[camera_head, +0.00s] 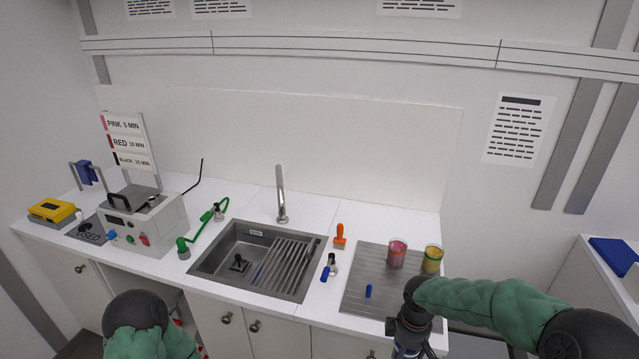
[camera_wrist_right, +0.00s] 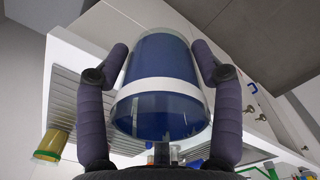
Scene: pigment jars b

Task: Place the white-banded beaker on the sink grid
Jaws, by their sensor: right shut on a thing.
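The white-banded beaker (camera_wrist_right: 160,95) is in the right wrist view, with dark blue contents and a white band around its middle. My right gripper (camera_wrist_right: 160,85) is shut on it, one dark padded finger on each side. In the head view my right gripper (camera_head: 410,322) is at the front edge of the counter, below the ribbed steel board; I cannot clearly make out the beaker there. The sink grid (camera_head: 284,264) is a slatted metal rack over the right part of the sink (camera_head: 225,262), left of my right gripper. It looks bare. My left gripper is out of view.
A pink-red beaker (camera_head: 397,253) and a yellow-green beaker (camera_head: 432,260) stand on the ribbed board (camera_head: 365,268). A small blue item (camera_head: 368,291) lies there. An orange-handled tool (camera_head: 340,237) and the tall faucet (camera_head: 281,195) stand near the sink.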

